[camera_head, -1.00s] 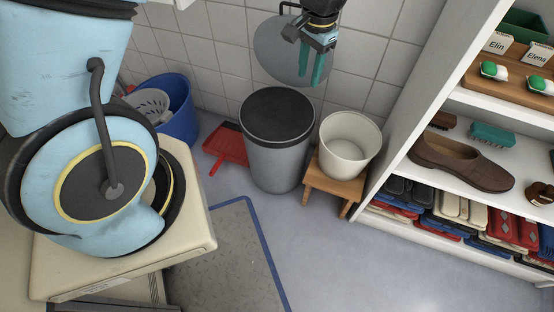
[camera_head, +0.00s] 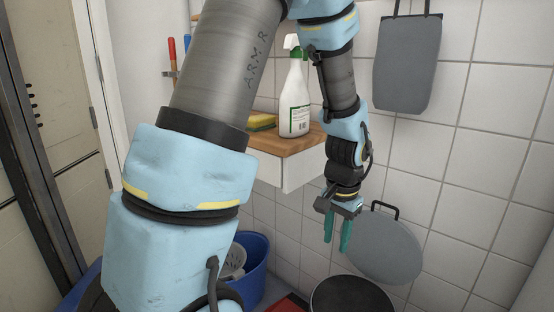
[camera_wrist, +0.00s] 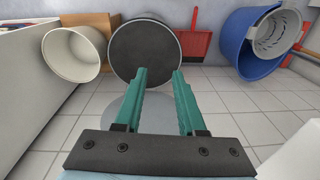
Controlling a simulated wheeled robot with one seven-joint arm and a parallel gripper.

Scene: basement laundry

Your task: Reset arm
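My gripper (camera_head: 337,244) hangs down at the end of my bent arm in the head view, in front of the tiled wall. It is just left of a round grey lid-like disc (camera_head: 385,248) on the wall. In the wrist view my gripper (camera_wrist: 159,76) has its two teal fingers apart with nothing between them. The fingers point toward the grey bin with a dark top (camera_wrist: 145,52).
A spray bottle (camera_head: 294,100) and a sponge (camera_head: 262,122) stand on a wooden-topped ledge (camera_head: 285,141) behind my arm. A blue bucket (camera_wrist: 240,49), red dustpan (camera_wrist: 193,43) and cream bucket (camera_wrist: 72,56) are near the bin. A grey board (camera_head: 404,65) hangs on the wall.

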